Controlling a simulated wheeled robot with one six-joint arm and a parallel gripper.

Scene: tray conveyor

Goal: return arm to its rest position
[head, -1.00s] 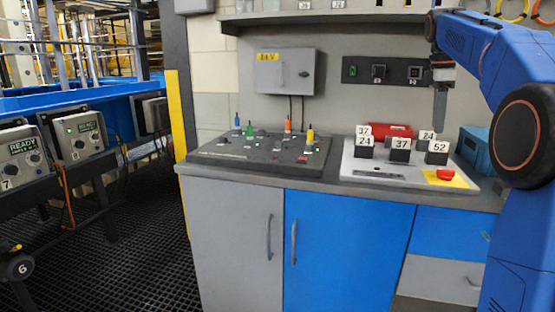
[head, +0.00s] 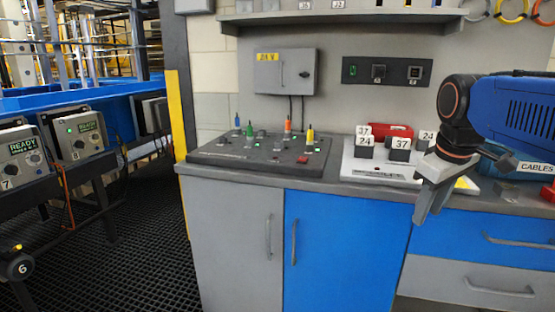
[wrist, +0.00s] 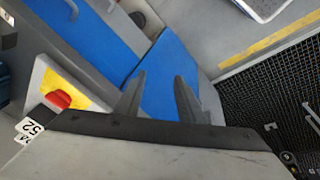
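My gripper (head: 430,205) hangs in front of the right part of the workbench, its fingers tilted down, at the end of my blue arm. It hides part of the white panel (head: 352,167) with the numbered blocks. In the wrist view my gripper (wrist: 160,78) shows two grey fingers apart with a gap between them and nothing held. The blue cabinet front (wrist: 172,62) lies beyond the fingertips. The red button (wrist: 61,99) on its yellow patch and a block labelled 52 (wrist: 35,128) are at the left of the wrist view.
The dark control board (head: 235,155) with coloured levers sits on the bench left of the white panel. A teal bin labelled CABLES (head: 535,167) is behind my arm at right. A yellow post (head: 176,110) marks the bench's left end. Dark grating floor (head: 140,235) lies open at left.

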